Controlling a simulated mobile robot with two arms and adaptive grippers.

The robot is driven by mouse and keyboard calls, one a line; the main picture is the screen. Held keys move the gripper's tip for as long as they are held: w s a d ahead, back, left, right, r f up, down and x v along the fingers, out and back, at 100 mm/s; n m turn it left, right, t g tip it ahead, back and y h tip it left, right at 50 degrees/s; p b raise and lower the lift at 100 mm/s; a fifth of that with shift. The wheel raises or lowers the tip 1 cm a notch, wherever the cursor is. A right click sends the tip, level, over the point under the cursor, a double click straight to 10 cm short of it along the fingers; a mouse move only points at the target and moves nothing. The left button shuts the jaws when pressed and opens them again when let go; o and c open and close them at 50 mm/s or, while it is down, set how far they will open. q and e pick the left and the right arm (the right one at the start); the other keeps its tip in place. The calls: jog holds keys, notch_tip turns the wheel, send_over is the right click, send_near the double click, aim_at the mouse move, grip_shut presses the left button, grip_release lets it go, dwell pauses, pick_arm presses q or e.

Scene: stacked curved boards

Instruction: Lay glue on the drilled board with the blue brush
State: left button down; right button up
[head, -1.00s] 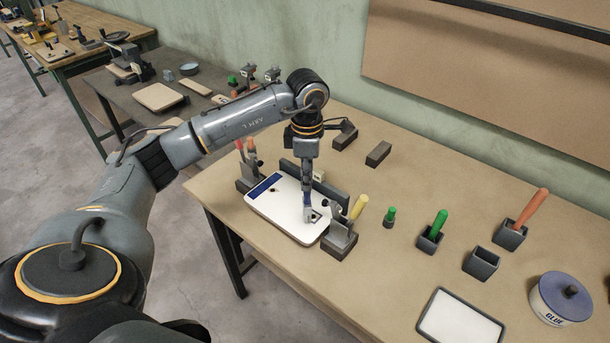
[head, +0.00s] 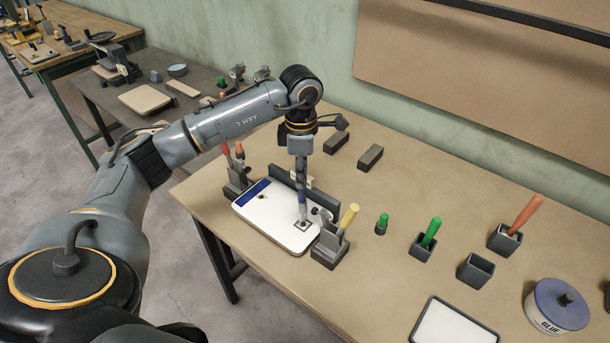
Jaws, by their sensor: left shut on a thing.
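The drilled board (head: 270,219) lies flat on the table, white with a blue band (head: 252,192) at its far left end and a small dark hole near that band. A dark square-edged mark sits near its right end. My left gripper (head: 301,183) points straight down over the board, shut on the blue brush (head: 302,205). The brush stands upright with its tip at the mark; whether it touches the board is hard to tell. The glue tub (head: 556,308) with a blue lid stands at the lower right. My right gripper is out of view.
Clamps with red and yellow handles (head: 349,216) flank the board, and a dark rail runs behind it. To the right stand an empty dark holder (head: 475,271), holders with green and orange handles, and a white tray (head: 455,326).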

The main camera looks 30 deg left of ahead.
pick_arm(q)
jog(key=r+p, duration=0.1)
jog(key=r, duration=0.1)
jog(key=d+r+p, duration=0.1)
jog(key=r+p, duration=0.1)
jog(key=r, duration=0.1)
jog(key=shift+r, duration=0.45)
jog(key=shift+d+r+p, duration=0.2)
jog(key=shift+r+p, duration=0.15)
jog(key=shift+r, duration=0.2)
jog(key=shift+d+r+p, duration=0.15)
jog(key=shift+r+p, duration=0.2)
jog(key=shift+r, duration=0.15)
jog(key=shift+a, duration=0.1)
